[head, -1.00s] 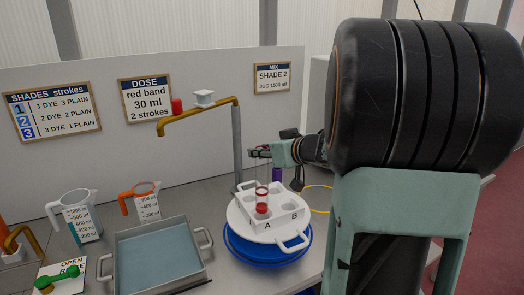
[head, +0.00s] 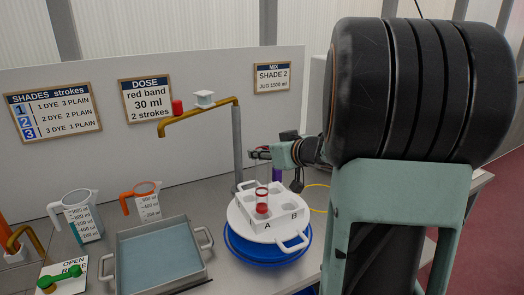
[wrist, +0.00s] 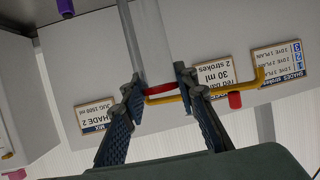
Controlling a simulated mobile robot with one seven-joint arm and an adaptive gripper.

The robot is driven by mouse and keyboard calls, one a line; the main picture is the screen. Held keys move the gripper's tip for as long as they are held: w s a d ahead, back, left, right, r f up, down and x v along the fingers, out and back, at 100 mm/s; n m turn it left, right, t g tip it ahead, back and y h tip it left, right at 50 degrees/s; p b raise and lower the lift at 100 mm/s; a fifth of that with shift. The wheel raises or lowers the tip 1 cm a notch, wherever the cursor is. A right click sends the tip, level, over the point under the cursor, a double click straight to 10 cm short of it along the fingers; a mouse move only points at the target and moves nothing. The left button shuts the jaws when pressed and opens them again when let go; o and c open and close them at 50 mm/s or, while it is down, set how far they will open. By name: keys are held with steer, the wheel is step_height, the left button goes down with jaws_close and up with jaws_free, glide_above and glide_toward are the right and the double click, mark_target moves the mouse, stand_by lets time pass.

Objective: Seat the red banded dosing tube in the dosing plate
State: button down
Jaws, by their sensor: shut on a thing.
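My gripper (head: 256,153) is beside the grey post, above and behind the white carrier plate (head: 243,215). In the wrist view, the gripper (wrist: 160,90) is shut with a red band (wrist: 160,87) between its fingertips. This looks like the red banded dosing tube. The plate carries a white block with openings marked A and B. I cannot tell which part is the dosing plate.
The grey post (head: 238,145) carries a brass spout (head: 200,114). A blue round base (head: 250,255) lies under the plate. A steel tray (head: 115,240) and two measuring jugs (head: 80,215) stand left. A purple object (head: 277,174) stands behind the plate. Wall signs hang behind.

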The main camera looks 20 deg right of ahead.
mark_target(266, 169)
steer(key=shift+f, duration=0.25)
stand_by(0.3)
steer(key=shift+f+b, duration=1.85)
steer(key=shift+f, duration=0.7)
steer(key=c, duration=1.4)
jaws_free()
steer(key=shift+c, duration=0.2)
